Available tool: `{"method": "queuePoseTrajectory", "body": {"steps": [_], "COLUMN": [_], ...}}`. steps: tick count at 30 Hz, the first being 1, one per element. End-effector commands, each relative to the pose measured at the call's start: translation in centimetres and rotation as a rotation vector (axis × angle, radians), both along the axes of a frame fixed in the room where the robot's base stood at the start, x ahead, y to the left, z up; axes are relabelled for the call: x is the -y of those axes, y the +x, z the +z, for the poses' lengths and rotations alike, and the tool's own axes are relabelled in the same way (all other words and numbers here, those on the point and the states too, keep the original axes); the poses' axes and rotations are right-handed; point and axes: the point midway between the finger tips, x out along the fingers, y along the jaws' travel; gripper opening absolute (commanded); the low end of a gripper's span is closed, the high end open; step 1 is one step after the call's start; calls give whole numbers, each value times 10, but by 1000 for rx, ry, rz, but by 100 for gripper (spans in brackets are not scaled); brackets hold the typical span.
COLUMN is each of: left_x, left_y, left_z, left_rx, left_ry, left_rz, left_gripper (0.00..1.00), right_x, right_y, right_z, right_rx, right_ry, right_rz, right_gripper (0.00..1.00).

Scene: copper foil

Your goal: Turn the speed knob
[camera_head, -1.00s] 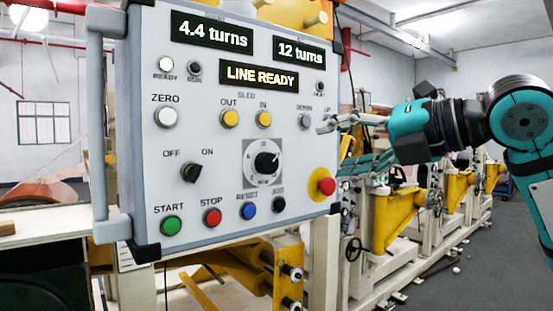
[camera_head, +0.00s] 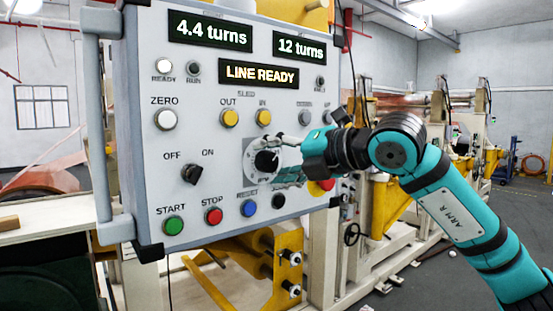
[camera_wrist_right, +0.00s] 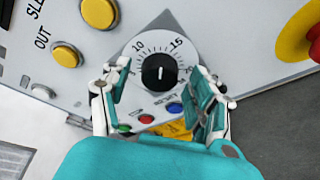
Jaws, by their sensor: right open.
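The speed knob (camera_head: 266,161) is a round black knob with a white pointer line on a numbered white dial, in the lower middle of the grey control panel (camera_head: 140,90). In the right wrist view the knob (camera_wrist_right: 159,72) lies just beyond and between the fingertips, its pointer upright between 10 and 15. My right gripper (camera_head: 281,158) is in front of the panel at the dial's right side and partly covers the dial. In the wrist view the right gripper (camera_wrist_right: 162,88) is open, one finger on each side of the dial. Contact with the knob does not show. My left gripper is not in view.
The red emergency button (camera_head: 326,185) on its yellow disc is partly behind my right arm. A black OFF/ON switch (camera_head: 190,174) is left of the dial. The blue RESET button (camera_head: 249,208) is below it. A grey handle (camera_head: 96,130) runs along the panel's left edge.

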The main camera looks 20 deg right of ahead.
Motion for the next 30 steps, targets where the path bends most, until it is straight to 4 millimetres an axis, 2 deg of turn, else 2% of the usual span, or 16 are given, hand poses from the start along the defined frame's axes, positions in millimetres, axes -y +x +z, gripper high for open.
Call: {"method": "queuePoseTrajectory", "body": {"steps": [2, 14, 23, 30], "left_x": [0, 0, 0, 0], "left_y": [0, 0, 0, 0], "left_z": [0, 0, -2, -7], "left_rx": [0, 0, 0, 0], "left_ry": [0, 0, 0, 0], "left_rz": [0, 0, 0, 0], "left_gripper": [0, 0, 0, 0], "right_x": [0, 0, 0, -1], "right_y": [0, 0, -1, -1], "right_z": [0, 0, 0, 0], "right_rx": [0, 0, 11, 55], "right_ry": [0, 0, -30, -151], "right_rz": [0, 0, 0, 1], "right_gripper": [60, 8, 6, 6]}}
